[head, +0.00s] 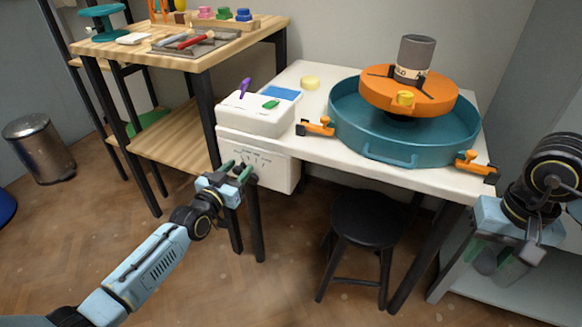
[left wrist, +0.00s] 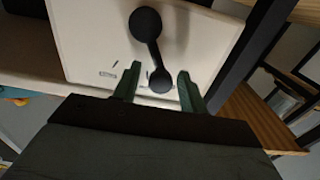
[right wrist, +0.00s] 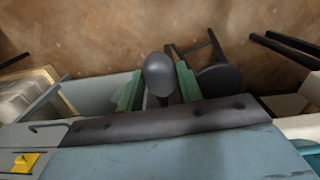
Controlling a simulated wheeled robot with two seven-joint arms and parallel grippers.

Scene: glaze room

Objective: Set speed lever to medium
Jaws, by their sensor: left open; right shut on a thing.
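The speed lever (left wrist: 152,50) is black, with a round end at top and another at bottom, on a white panel (head: 268,168) under the wheel table. In the head view it is mostly hidden by my left gripper (head: 238,174). In the left wrist view my left gripper (left wrist: 159,88) is open, and the lever's lower round end lies between its green fingertips. I cannot tell whether they touch it. My right gripper (right wrist: 158,92) is shut on a grey rounded object (right wrist: 158,72), away from the panel at the far right of the head view.
A white table (head: 308,85) carries a teal basin (head: 345,125) with an orange wheel (head: 440,95) and grey cylinder (head: 414,55). A white box (head: 255,118) sits above the panel. A black stool (head: 365,215) stands below. A wooden shelf unit (head: 170,130) is left.

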